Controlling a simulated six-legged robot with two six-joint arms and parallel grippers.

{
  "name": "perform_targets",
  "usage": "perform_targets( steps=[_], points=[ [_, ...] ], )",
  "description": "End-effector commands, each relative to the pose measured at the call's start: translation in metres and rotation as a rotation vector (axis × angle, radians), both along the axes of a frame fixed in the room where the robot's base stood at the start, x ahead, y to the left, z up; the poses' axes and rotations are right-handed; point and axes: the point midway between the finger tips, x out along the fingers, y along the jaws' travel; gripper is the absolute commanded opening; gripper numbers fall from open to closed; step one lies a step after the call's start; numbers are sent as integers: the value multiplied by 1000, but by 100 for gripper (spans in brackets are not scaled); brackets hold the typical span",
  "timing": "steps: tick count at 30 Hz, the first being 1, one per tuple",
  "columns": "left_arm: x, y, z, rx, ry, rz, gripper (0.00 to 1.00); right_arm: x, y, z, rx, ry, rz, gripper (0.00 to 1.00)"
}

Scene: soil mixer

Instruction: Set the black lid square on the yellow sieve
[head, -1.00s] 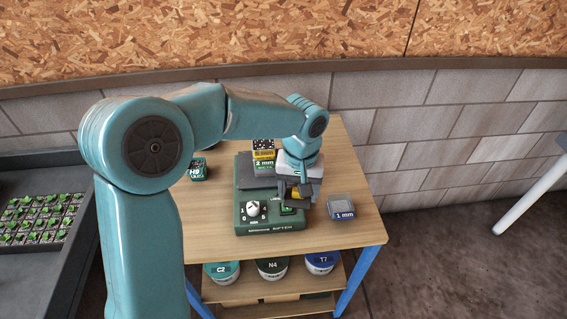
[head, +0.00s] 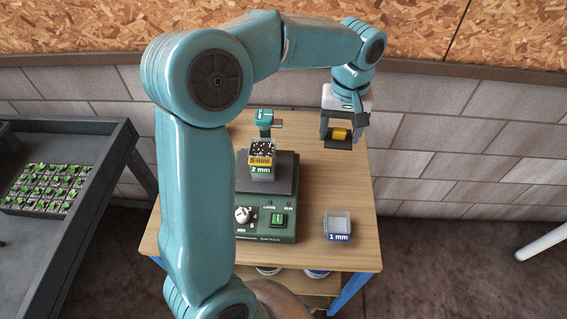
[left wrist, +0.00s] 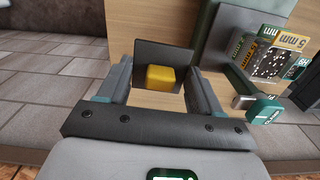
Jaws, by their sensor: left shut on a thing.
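The yellow sieve (head: 262,159), marked 5 mm, sits on a green 2 mm sieve (head: 262,171) on the sifter's grey plate. Dark and white grains show inside its open top. It is also at the right of the left wrist view (left wrist: 290,40). My left gripper (head: 341,133) is shut on the yellow knob of the black lid (head: 339,146). It holds the lid up at the table's back right, right of the sieve stack and apart from it. In the left wrist view the square lid (left wrist: 150,53) shows between the fingers. My right gripper is not in view.
The green sifter (head: 262,226) has a dial and a green switch in front. A teal thing with a grey part (head: 265,118) stands behind the stack. The table's right side is mostly clear.

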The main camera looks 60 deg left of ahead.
Motion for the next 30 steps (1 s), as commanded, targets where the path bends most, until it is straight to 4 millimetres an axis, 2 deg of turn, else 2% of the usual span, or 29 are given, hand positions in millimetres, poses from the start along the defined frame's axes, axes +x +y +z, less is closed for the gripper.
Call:
perform_targets(
  steps=[4, 8, 21, 24, 30],
  points=[
    [-10, 17, 13, 1, -2, 47, 36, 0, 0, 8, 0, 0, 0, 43],
    [-18, 23, 2, 0, 3, 65, 36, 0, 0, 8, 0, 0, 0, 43],
    [-19, 22, -119, -1, 5, 65, 36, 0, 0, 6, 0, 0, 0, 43],
    [-17, 22, -136, -1, 2, 63, 36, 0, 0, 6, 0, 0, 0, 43],
    [-15, 22, -156, -1, 3, 63, 36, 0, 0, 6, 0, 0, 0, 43]
  ],
)
